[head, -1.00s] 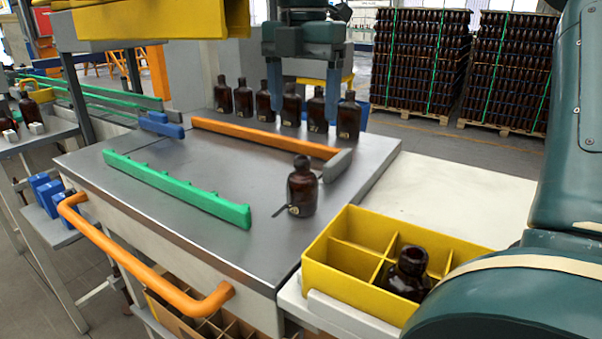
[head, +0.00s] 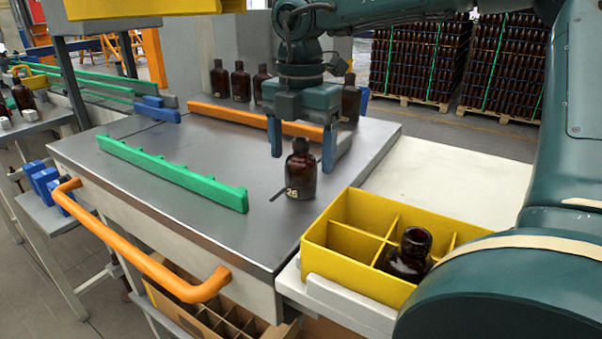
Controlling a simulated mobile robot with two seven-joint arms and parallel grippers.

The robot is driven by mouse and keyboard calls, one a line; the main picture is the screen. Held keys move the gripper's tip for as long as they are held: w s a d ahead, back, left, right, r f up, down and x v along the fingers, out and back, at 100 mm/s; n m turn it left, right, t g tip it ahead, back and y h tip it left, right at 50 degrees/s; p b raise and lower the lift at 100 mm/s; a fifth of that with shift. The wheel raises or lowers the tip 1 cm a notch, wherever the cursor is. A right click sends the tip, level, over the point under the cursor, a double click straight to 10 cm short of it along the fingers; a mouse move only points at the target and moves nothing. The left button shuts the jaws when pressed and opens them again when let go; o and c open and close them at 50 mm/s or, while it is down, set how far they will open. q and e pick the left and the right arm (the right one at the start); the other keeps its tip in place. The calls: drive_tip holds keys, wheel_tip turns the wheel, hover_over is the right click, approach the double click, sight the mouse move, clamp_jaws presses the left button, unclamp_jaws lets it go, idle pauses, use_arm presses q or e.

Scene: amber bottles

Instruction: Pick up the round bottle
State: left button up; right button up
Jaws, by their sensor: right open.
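An amber bottle with a rounded body, a dark cap and the mark "26" (head: 301,177) stands upright and alone on the grey metal table (head: 225,225), near its right front corner. My right gripper (head: 302,162) is open and points down at this bottle. One blue finger shows on each side of the bottle's upper part, with gaps between. The bottle overlaps the space between the fingers, and I cannot tell whether the fingers are level with it or slightly behind it. My left gripper is not in view.
A yellow divided crate (head: 330,265) at the front right holds another amber bottle (head: 408,256). More bottles (head: 240,82) stand at the back, partly hidden by my arm. An orange rail (head: 225,115) and a green rail (head: 170,172) lie on the table. An orange handle (head: 140,260) runs along the front.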

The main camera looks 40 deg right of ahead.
drive_tip(key=shift+f, duration=0.85)
drive_tip(key=shift+c, duration=0.3)
drive_tip(key=c, duration=1.1)
